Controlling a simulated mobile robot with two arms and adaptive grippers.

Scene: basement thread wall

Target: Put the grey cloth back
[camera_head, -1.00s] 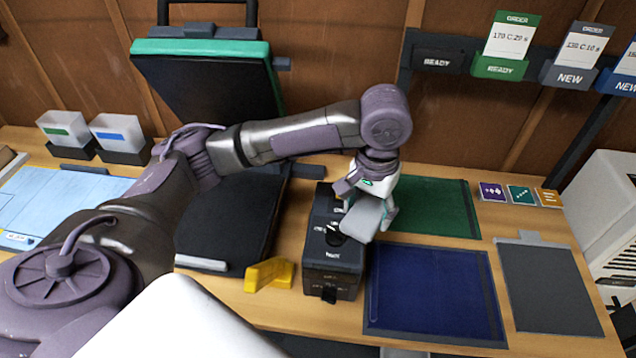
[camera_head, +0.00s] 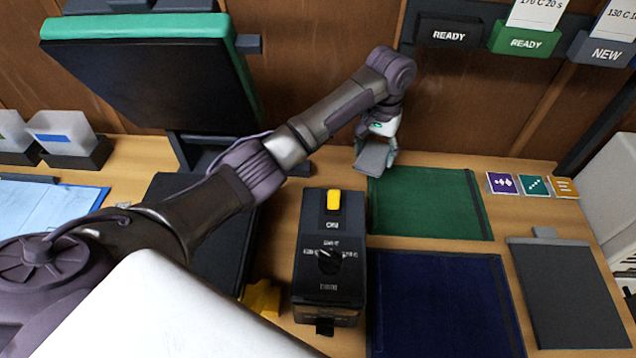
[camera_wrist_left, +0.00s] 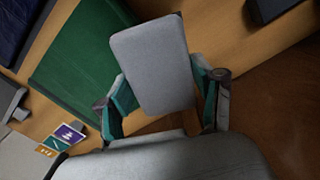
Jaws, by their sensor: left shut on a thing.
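The grey cloth (camera_head: 373,158) is a small flat pad with rounded corners. My left gripper (camera_head: 377,148) is shut on it and holds it near the back wall, by the far left corner of the green mat (camera_head: 430,203). I cannot tell the exact height of the cloth over the bench. In the left wrist view, the cloth (camera_wrist_left: 152,62) sticks out between the two fingers of the left gripper (camera_wrist_left: 165,92), with the green mat (camera_wrist_left: 78,62) beside it. My right gripper is in neither view.
A black control box (camera_head: 331,260) with a yellow switch (camera_head: 333,201) stands in front of the cloth. A tilted press plate (camera_head: 150,75) rises at left. A blue mat (camera_head: 440,305) and a dark grey mat (camera_head: 570,290) lie at right. Small cards (camera_head: 533,186) lie beside the green mat.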

